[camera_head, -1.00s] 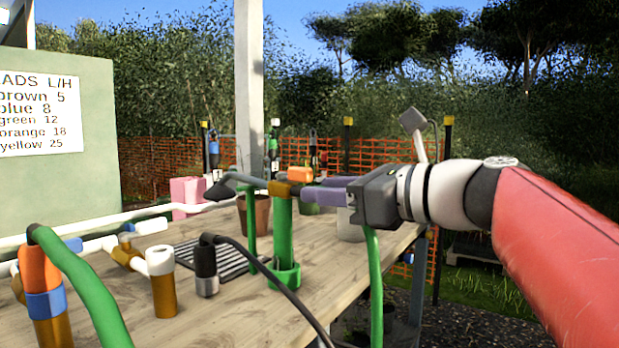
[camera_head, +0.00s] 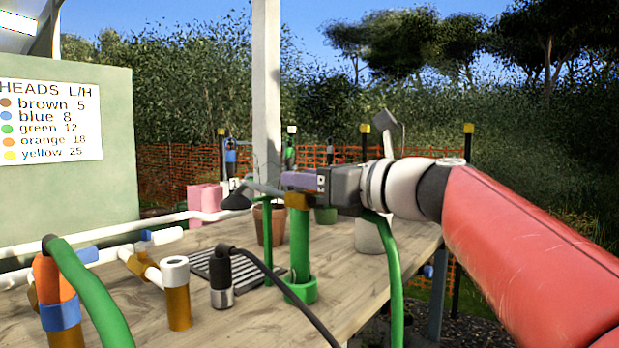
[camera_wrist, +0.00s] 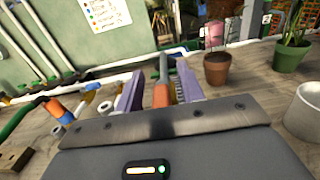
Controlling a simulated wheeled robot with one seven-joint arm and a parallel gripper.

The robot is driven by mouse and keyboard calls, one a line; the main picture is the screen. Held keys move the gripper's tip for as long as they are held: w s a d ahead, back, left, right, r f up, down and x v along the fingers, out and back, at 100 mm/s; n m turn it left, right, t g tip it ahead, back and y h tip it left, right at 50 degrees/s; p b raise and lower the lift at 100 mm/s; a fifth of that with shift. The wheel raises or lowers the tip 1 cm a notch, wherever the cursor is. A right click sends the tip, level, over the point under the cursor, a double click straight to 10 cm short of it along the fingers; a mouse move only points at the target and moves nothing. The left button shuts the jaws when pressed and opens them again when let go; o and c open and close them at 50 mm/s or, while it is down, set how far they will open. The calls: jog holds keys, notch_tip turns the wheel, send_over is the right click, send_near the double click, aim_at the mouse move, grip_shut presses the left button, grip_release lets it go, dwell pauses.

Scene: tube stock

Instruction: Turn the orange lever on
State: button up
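My gripper (camera_head: 292,181) is at the top of a green standpipe (camera_head: 299,245) on the bench, over its brown-orange collar (camera_head: 297,201). In the wrist view its purple fingers (camera_wrist: 160,92) are apart. An orange-brown piece (camera_wrist: 161,96) lies between them, with narrow gaps showing on both sides. I cannot tell whether this piece is the lever or the valve body. No separate orange lever shows in the head view, where my gripper covers that spot. A grey spray head (camera_head: 236,197) sticks out left of the standpipe.
A terracotta pot (camera_head: 270,222) and a pale pot (camera_head: 370,235) are behind. A dark grate (camera_head: 210,265) lies on the wooden bench.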

jog(key=shift+c, duration=0.5)
grip_shut()
jog(key=n+g+y+p, duration=0.2)
jog(key=g+p, duration=0.1)
jog(key=shift+w+d+r+n, duration=0.15)
jog(key=shift+w+n, duration=0.15)
jog(key=n+g, duration=0.1)
jog(key=g+y, duration=0.1)
jog(key=n+g+p, duration=0.1)
jog(key=g, duration=0.1)
jog(key=shift+w+d+n, duration=0.1)
jog(key=shift+w+n, duration=0.15)
jog(key=shift+n, duration=0.05)
jog(key=n+g, duration=0.2)
jog(key=g, duration=0.2)
jog(key=n+g, duration=0.3)
jog(key=g, duration=0.1)
jog(key=w+n+g+h, duration=0.1)
jog(key=n+g, duration=0.2)
jog(key=g, duration=0.1)
jog(key=shift+f, duration=0.2)
jog(key=shift+n+g+h, duration=0.3)
jog(key=shift+g, duration=0.2)
